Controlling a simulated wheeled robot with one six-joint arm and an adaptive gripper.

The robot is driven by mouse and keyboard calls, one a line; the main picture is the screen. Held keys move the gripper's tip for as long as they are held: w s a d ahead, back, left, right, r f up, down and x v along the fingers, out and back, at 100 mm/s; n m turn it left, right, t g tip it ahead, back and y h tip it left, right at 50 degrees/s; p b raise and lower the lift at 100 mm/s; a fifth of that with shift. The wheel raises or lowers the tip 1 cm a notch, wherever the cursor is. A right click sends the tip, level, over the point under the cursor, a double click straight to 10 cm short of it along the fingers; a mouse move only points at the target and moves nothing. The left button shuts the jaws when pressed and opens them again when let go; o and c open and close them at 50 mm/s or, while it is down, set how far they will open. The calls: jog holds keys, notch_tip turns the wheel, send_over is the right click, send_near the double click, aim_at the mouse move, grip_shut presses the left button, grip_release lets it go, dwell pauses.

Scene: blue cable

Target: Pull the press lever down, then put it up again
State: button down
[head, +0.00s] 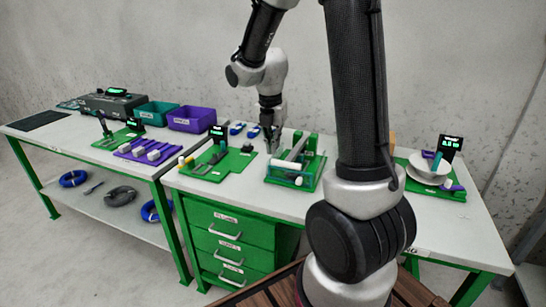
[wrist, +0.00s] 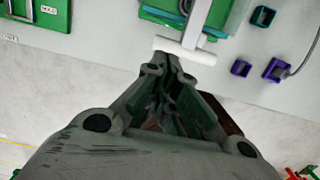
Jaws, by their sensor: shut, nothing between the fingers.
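The press (head: 308,183) is a green frame on the bench, right of my gripper in the head view. Its pale lever (head: 297,149) slants upward there. In the wrist view the lever ends in a white crossbar handle (wrist: 185,49), in front of a green plate (wrist: 218,14). My gripper (head: 271,146) is shut and empty, pointing down over the bench. In the wrist view its closed fingertips (wrist: 172,62) appear just beside the handle; I cannot tell if they touch it. My arm partly hides the bench right of the press.
Left of the press lies a green board (head: 215,163) with a small display. Purple (head: 192,119) and teal (head: 157,112) bins stand farther left. A white bowl (head: 430,165) sits at the right. Small purple and teal blocks (wrist: 240,68) lie near the handle in the wrist view.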

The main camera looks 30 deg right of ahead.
jog(key=f, duration=0.5)
jog(key=shift+w+d, duration=0.15)
jog(key=shift+d, duration=0.1)
jog(key=shift+r, duration=0.1)
jog(key=shift+f, duration=0.95)
